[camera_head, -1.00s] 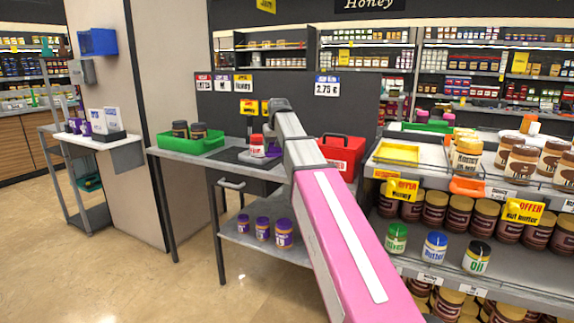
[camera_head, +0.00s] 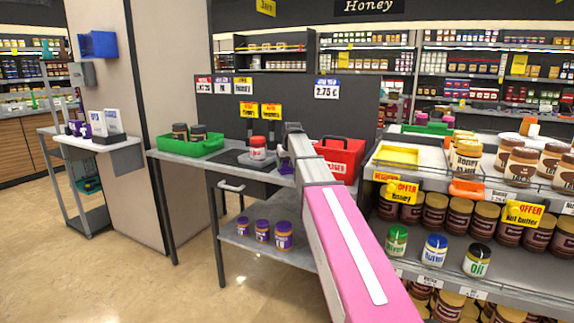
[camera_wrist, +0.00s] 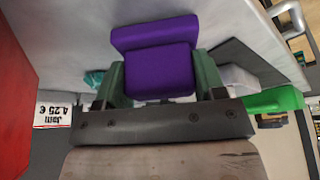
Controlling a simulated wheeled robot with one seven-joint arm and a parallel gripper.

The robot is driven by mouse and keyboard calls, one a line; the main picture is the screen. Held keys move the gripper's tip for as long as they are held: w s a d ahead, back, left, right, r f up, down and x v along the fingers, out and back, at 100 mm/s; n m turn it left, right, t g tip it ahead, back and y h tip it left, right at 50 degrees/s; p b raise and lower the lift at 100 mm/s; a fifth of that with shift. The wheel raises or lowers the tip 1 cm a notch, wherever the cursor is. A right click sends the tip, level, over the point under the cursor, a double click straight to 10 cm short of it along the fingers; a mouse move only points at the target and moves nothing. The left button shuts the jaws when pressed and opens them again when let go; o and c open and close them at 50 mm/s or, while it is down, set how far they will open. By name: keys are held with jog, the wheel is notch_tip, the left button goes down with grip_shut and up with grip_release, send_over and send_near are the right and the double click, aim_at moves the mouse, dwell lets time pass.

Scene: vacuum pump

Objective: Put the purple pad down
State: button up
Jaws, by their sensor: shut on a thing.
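The purple pad (camera_wrist: 160,72) fills the middle of the wrist view, with a wider purple part behind its front block. My gripper (camera_wrist: 160,80) is shut on it, one grey-green finger at each side. In the head view my gripper (camera_head: 284,160) is at the grey table (camera_head: 222,161), between the red-lidded jar (camera_head: 257,148) and the red crate (camera_head: 340,157). My arm hides most of it there, and only a little purple shows. I cannot tell whether the pad touches the tabletop.
The green tray (camera_head: 190,146) with two dark jars stands at the table's left. A dark panel with price cards (camera_head: 327,87) rises behind the table. Several purple-lidded jars (camera_head: 262,229) stand on the lower shelf. A stocked shelf (camera_head: 480,240) borders the right side.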

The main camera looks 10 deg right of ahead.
jog(key=o, duration=0.8)
jog(key=shift+f, duration=0.1)
jog(key=shift+o, duration=0.2)
jog(key=v, duration=1.2)
